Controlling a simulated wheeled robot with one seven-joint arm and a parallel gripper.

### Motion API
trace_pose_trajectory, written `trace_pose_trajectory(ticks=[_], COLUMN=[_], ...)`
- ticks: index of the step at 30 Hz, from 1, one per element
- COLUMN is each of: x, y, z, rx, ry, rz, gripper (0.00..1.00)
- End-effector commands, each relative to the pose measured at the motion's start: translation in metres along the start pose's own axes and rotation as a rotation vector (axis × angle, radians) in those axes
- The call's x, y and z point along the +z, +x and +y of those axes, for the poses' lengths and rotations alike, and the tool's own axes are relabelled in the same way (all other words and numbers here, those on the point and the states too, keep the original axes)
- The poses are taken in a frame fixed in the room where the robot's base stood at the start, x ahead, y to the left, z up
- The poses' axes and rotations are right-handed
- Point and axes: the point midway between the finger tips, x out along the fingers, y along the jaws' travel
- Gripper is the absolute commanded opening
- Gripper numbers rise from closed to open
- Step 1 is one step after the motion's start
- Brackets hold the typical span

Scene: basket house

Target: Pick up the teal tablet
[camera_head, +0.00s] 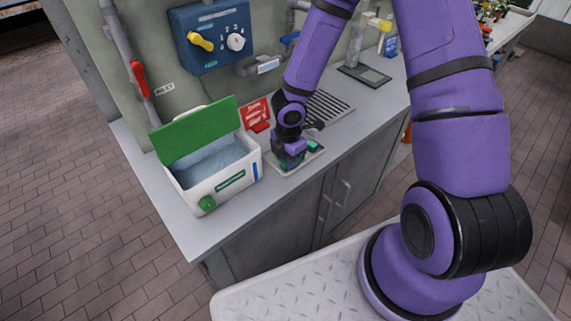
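A small teal piece (313,146), possibly the tablet, lies on a pale shallow tray (279,166) on the grey counter. My gripper (290,162) points down over the tray, just left of that piece. A darker teal patch shows at its fingertips, but it is too small to tell whether this is a separate tablet or whether the fingers touch it. The gripper's body hides part of the tray, and its finger opening cannot be made out.
A white box (225,187) with a raised green lid (195,131) and bluish inside stands left of the tray. A red sign (256,114) stands behind, near a slotted drain (330,108). A blue control panel (210,38) and pipes are on the wall. The counter's front left is clear.

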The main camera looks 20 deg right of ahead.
Motion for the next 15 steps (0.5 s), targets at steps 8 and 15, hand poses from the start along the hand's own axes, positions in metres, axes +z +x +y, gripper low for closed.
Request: trace_pose_trajectory(ticks=[8, 15], x=[0.0000, 0.0000], y=[0.0083, 0.0080], z=[0.0001, 0.0001], rx=[0.001, 0.001], ry=[0.001, 0.001], rz=[0.001, 0.001], gripper=[0.34, 0.05])
